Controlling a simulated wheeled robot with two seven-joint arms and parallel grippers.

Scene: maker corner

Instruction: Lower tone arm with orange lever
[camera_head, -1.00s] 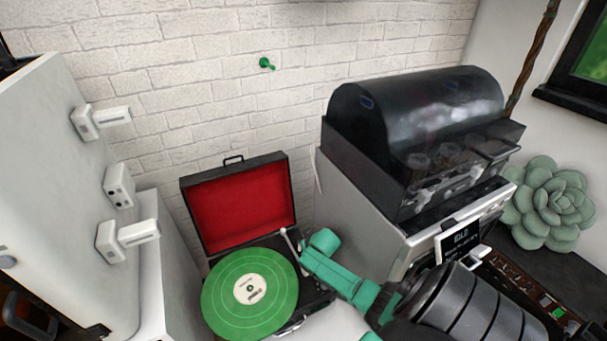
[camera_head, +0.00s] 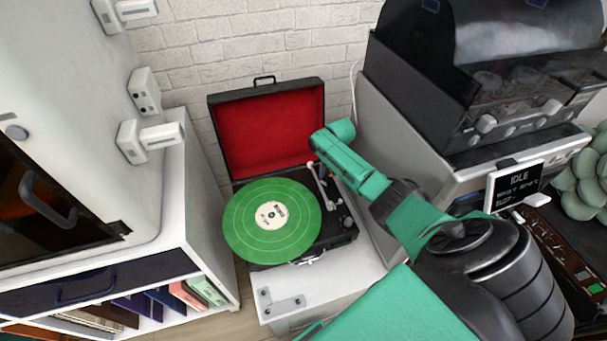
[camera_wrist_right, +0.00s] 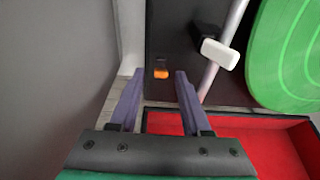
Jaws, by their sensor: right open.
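The record player is an open case with a red-lined lid (camera_head: 265,130) and a green record (camera_head: 240,222) on its deck. Its white tone arm (camera_head: 322,186) runs along the deck beside the record, and its shaft shows in the right wrist view (camera_wrist_right: 210,78). The small orange lever (camera_wrist_right: 161,71) stands on the black deck in the right wrist view, just beyond and between my fingertips. My left gripper is not in view.
A dark-domed machine (camera_head: 470,70) with an IDLE screen (camera_head: 515,187) stands close on the right. A white cabinet (camera_head: 70,110) with handles stands on the left.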

